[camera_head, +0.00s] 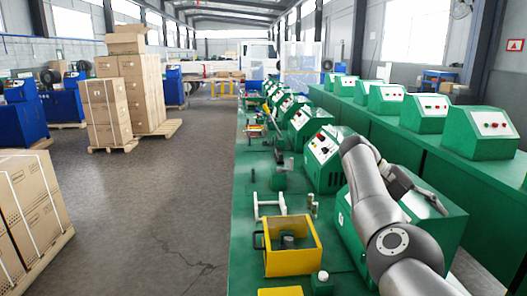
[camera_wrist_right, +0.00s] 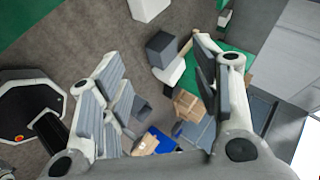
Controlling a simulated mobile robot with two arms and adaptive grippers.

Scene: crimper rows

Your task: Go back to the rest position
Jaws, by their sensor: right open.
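My right arm comes in from the bottom right of the head view and bends over the green machines on the right. My right gripper (camera_head: 432,202) shows small and dark there, in front of a green machine housing. In the right wrist view my right gripper (camera_wrist_right: 158,58) has its two ridged fingers wide apart. No object is held between them; only distant floor, boxes and machines show through the gap. My left gripper is not in view.
A green bench (camera_head: 245,210) carries a row of green machines (camera_head: 322,158) and a yellow bin (camera_head: 290,262). Stacked cartons (camera_head: 108,110) stand on pallets at the left. The grey floor (camera_head: 180,180) between them is clear.

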